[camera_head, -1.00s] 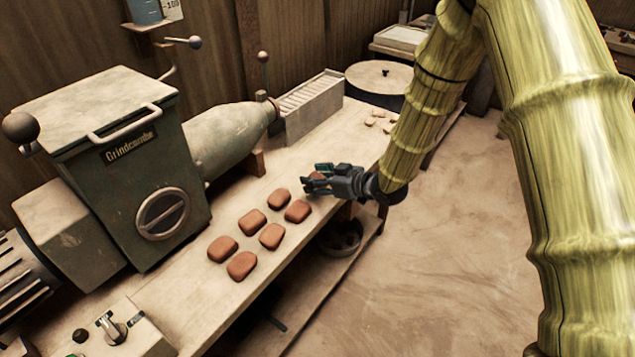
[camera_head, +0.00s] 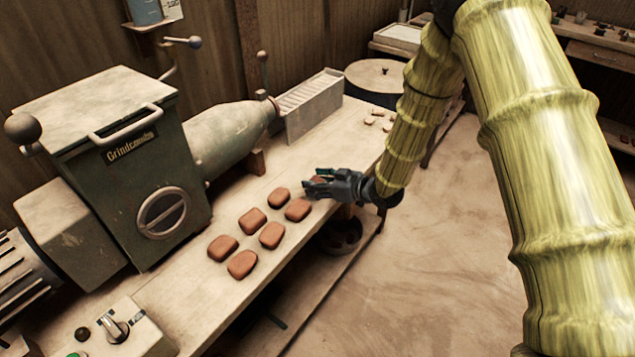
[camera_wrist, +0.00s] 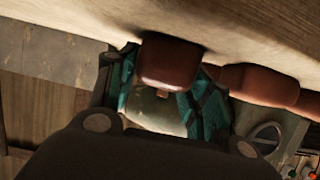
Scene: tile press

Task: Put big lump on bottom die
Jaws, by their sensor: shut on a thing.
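Several reddish-brown clay lumps lie in two rows on the bench, such as one near the front (camera_head: 242,264) and one at the back left of my gripper (camera_head: 279,195). My gripper (camera_head: 318,186) is at the far end of the near row, low over the bench. It is shut on a lump (camera_wrist: 168,62), which sits between the teal fingers in the wrist view. In the head view this lump is mostly hidden by the fingers. Whether it still touches the bench I cannot tell. I see no bottom die in these views.
A green grinder (camera_head: 130,160) with a tapered barrel stands along the back of the bench (camera_head: 180,300). A ribbed tray (camera_head: 312,104) and several small pale pieces (camera_head: 378,119) are farther along. A bowl (camera_head: 340,238) sits below. Open floor (camera_head: 440,270) lies to the right.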

